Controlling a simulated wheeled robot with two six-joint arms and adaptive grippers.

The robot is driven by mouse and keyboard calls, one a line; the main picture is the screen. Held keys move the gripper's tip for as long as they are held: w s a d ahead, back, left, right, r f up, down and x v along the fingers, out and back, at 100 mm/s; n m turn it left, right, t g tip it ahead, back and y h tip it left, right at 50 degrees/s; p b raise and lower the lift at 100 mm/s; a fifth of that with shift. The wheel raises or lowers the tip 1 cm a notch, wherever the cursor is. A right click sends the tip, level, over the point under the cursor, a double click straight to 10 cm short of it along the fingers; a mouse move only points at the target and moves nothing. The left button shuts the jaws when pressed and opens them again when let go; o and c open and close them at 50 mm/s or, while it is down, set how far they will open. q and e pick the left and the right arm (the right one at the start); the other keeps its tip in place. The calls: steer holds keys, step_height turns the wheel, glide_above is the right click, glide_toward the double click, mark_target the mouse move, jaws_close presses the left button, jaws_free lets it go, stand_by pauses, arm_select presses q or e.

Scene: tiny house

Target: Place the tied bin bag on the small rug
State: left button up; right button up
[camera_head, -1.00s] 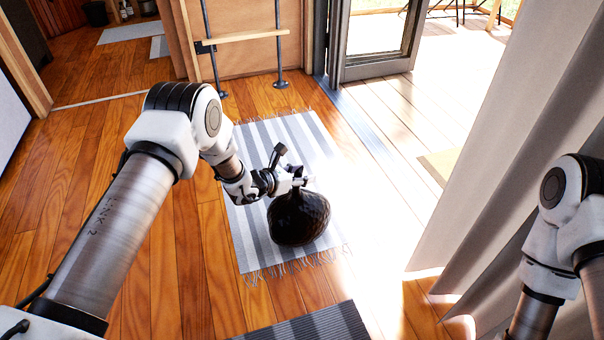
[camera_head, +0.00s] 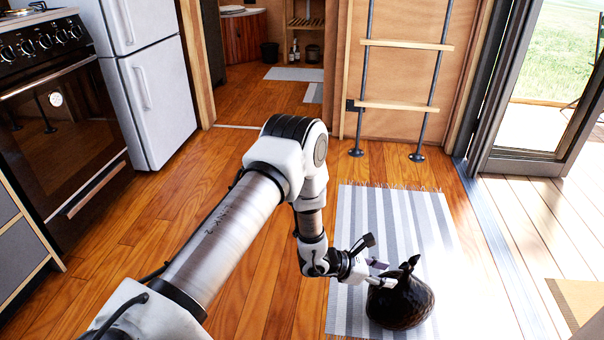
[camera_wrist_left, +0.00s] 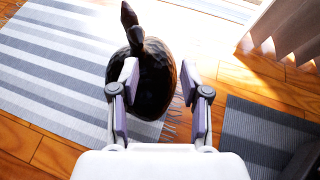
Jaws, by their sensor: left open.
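The tied bin bag (camera_head: 401,303) is dark and glossy with a knotted top. It rests on the small rug (camera_head: 372,215), which is grey and white striped with fringed ends. My left gripper (camera_head: 385,273) is open beside the bag's top in the head view. In the left wrist view the bag (camera_wrist_left: 152,85) stands just beyond and partly between the open fingers (camera_wrist_left: 160,88), its knot clear of them. The striped rug (camera_wrist_left: 55,70) lies under it. My right gripper is not in view.
A dark ribbed mat (camera_wrist_left: 262,140) lies near the rug in the wrist view. A ladder (camera_head: 400,105) stands behind the rug, and an open glass door (camera_head: 545,95) is at the right. A fridge (camera_head: 150,85) and oven (camera_head: 60,110) stand left. Wooden floor between is clear.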

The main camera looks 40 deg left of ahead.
arm_select(q)
steer(key=s+d+f+m+g, duration=0.2)
steer(key=s+f+m+g, duration=0.15)
steer(key=s, duration=0.35)
steer(key=s+d+f+m+g, duration=0.2)
steer(key=s+d+f+g, duration=0.15)
steer(key=s, duration=0.45)
steer(key=s+a+f+m+g+y, duration=0.1)
steer(key=s+a+m+y, duration=0.2)
steer(key=s+m, duration=0.6)
steer(key=s+a+m+g+y, duration=0.1)
steer(key=s+a+m+y, duration=0.3)
steer(key=s+m, duration=0.6)
steer(key=m+y, duration=0.1)
steer(key=m, duration=0.2)
steer(key=shift+a+f+g, duration=0.3)
steer(key=shift+f+g, duration=0.1)
steer(key=shift+r, duration=0.1)
